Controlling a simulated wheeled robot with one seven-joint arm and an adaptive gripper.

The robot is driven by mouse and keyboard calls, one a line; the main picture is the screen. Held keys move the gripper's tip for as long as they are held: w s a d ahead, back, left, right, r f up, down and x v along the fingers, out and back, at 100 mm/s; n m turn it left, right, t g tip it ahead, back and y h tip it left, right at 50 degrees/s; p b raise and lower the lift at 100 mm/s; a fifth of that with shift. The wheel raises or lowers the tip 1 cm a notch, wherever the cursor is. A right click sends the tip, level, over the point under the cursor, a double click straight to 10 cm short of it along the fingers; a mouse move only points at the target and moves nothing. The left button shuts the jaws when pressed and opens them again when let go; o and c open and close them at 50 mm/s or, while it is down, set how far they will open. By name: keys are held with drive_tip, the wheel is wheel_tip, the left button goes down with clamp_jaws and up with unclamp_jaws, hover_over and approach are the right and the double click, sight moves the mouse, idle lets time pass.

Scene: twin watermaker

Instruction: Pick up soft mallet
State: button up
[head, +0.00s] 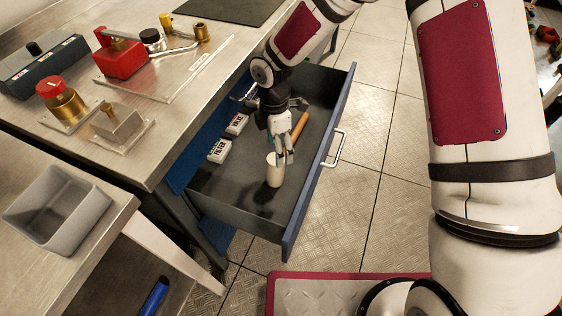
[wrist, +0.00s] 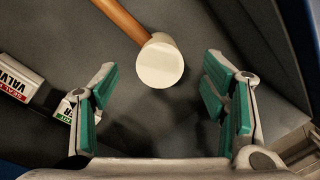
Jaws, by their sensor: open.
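The soft mallet (head: 274,170) lies in the open drawer, with a cream cylindrical head and a brown wooden handle (head: 300,128). In the wrist view its pale round head (wrist: 160,65) shows ahead of the space between the fingers, with the handle running to the upper left. My gripper (head: 283,155) is inside the drawer, right over the mallet, and hides part of it. In the wrist view my gripper (wrist: 165,105) is open, with green pads either side and nothing between them. The mallet's head looks apart from both pads.
The drawer (head: 225,198) also holds two small white boxes, a valve box (head: 236,124) and a filter box (head: 219,150), at its left. The drawer's front panel with its handle (head: 338,148) stands close on the right. A grey bin (head: 58,208) sits on the lower-left bench.

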drive_tip(key=shift+s+f+b, duration=0.2)
drive_tip(key=shift+f+b, duration=0.05)
drive_tip(key=shift+f, duration=1.2)
drive_tip(key=shift+s+f+b, duration=0.15)
drive_tip(key=shift+f+b, duration=0.1)
drive_tip(key=shift+f, duration=1.2)
drive_tip(key=shift+a, duration=0.1)
clamp_jaws()
drive_tip(key=shift+r, duration=0.1)
wheel_tip(320, 180, up, 10)
drive_tip(key=shift+p, duration=0.9)
drive_tip(key=c, duration=1)
unclamp_jaws()
clamp_jaws()
drive_tip(key=shift+r, duration=0.1)
